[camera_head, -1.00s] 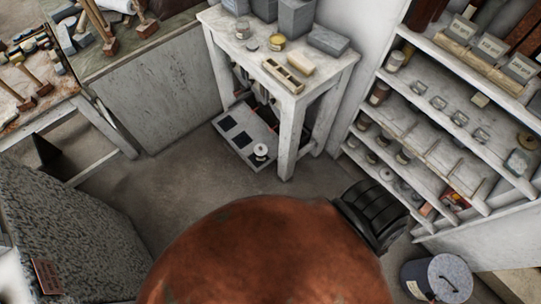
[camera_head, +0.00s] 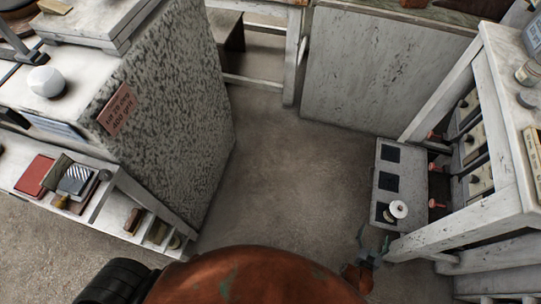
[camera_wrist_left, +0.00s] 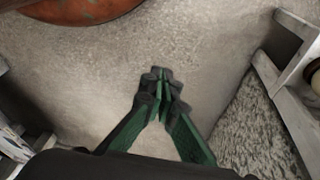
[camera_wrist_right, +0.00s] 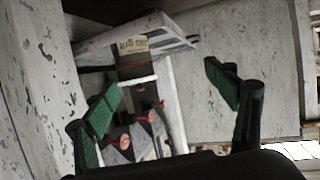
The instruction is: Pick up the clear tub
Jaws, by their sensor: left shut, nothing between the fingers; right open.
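I cannot make out a clear tub in any current view. My right gripper (camera_head: 371,242) shows small in the head view, beside the front leg of the white table at the right. In the right wrist view my right gripper (camera_wrist_right: 162,80) is open, with its green fingers wide apart and nothing held between them. In the left wrist view my left gripper (camera_wrist_left: 160,76) is shut and empty above bare floor. The left gripper does not show in the head view.
The white table (camera_head: 433,115) at the right has jars at its cropped edge. A grey box (camera_head: 390,172) with dark squares and a white spool (camera_head: 398,209) stands beside it. A speckled block (camera_head: 190,110) and a low shelf (camera_head: 120,215) stand left. The middle floor (camera_head: 275,185) is clear.

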